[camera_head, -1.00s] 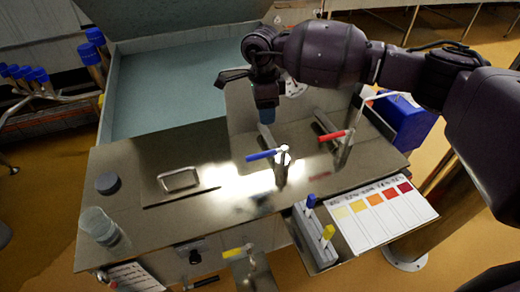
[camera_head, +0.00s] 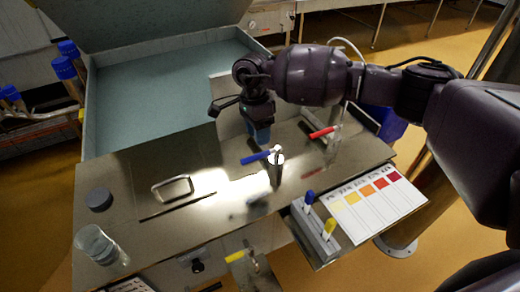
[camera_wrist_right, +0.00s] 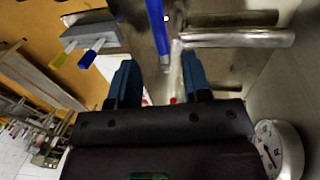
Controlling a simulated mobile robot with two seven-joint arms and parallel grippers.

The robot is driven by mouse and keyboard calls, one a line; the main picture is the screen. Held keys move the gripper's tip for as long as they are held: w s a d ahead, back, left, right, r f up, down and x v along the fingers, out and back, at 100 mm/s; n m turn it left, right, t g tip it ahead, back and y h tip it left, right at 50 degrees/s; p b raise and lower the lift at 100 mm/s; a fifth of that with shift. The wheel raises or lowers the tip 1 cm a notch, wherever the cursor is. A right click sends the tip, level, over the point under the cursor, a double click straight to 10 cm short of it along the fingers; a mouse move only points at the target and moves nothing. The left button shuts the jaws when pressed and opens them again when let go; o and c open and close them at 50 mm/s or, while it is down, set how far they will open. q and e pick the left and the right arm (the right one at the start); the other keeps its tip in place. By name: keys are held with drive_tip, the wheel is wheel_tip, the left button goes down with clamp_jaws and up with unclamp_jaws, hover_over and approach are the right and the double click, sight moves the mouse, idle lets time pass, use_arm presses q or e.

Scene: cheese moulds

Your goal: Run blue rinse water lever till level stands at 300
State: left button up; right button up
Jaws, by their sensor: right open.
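The blue lever (camera_head: 256,157) sticks out to the left from the top of a metal tap (camera_head: 275,172) on the steel worktop. My right gripper (camera_head: 262,136) is open just behind and above the lever in the head view. In the right wrist view, the blue lever (camera_wrist_right: 157,35) points in line with the gap between the open fingers (camera_wrist_right: 157,72), and nothing is clamped. A clear beaker (camera_head: 100,245) stands at the worktop's front left corner; its level marks are too small to read. My left gripper is not in view.
A red lever (camera_head: 322,132) stands right of the blue one, and a yellow lever (camera_head: 235,256) is at the front. A rack (camera_head: 312,232) and a colour card (camera_head: 375,205) sit at the right. A metal handle (camera_head: 172,187) rises from the worktop. A white dial (camera_wrist_right: 277,148) shows in the wrist view.

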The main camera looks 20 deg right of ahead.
drive_tip(key=shift+s+d+f, duration=0.1)
drive_tip(key=shift+s+f, duration=0.1)
drive_tip(key=shift+f, duration=0.75)
drive_tip(key=shift+s+a+f, duration=0.1)
drive_tip(key=shift+s+f, duration=0.05)
drive_tip(key=shift+f, duration=0.8)
drive_tip(key=shift+s+d+f, duration=0.1)
drive_tip(key=shift+s+f, duration=0.1)
drive_tip(key=shift+f, duration=0.75)
clamp_jaws()
